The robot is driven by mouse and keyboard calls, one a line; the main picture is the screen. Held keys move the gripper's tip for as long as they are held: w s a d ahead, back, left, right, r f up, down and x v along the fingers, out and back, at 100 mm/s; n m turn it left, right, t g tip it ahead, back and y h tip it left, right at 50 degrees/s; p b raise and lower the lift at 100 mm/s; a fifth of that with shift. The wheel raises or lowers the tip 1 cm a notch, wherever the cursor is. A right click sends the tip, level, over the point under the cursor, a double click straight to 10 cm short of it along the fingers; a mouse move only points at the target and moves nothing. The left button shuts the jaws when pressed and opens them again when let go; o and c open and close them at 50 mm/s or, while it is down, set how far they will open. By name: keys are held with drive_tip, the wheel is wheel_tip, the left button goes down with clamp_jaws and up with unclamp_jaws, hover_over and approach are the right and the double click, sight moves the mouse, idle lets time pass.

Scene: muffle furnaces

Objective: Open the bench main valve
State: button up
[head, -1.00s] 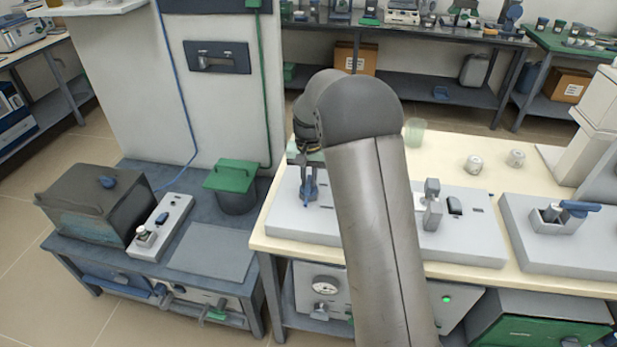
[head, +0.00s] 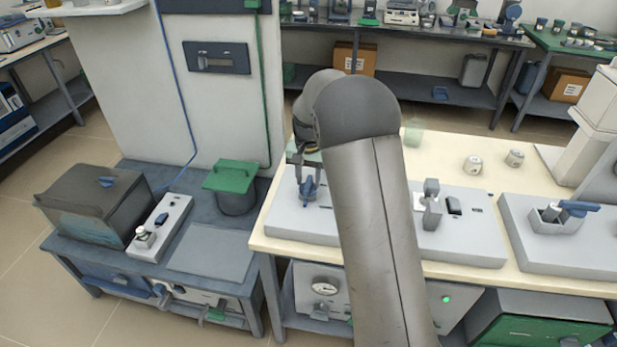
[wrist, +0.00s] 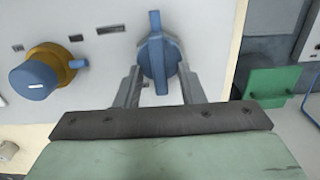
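A blue valve handle (wrist: 157,55) stands upright in the picture on a pale panel in the wrist view. My gripper (wrist: 160,72) has one finger on each side of it. The fingers are apart, and their tips are close beside the handle's round body; I cannot tell whether they touch it. In the head view the blue handle (head: 308,191) is on the pale panel at the left end of the cream bench, with my gripper (head: 304,165) over it. My arm hides part of that panel. No label that I can read names the main valve.
A blue knob on a brass base (wrist: 42,75) is left of the handle in the wrist view. In the head view, a green-lidded pot (head: 234,185) stands left of the bench, and a blue-levered unit (head: 560,214) is at right.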

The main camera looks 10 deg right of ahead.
sight(309, 181)
wheel_tip(309, 181, up, 18)
drive_tip(key=shift+f, duration=0.25)
idle(0.6)
drive_tip(key=s+a+f+n, duration=0.1)
drive_tip(key=s+f+n, duration=0.1)
drive_tip(key=s, duration=1.3)
drive_tip(key=s+f+n, duration=0.2)
drive_tip(key=s+f, duration=0.2)
drive_tip(key=s, duration=0.6)
drive_tip(key=s+f+n, duration=0.1)
drive_tip(key=s+f, duration=0.4)
drive_tip(key=s, duration=0.5)
wheel_tip(309, 181, down, 5)
drive_tip(key=b, duration=0.5)
drive_tip(key=shift+s, duration=0.15)
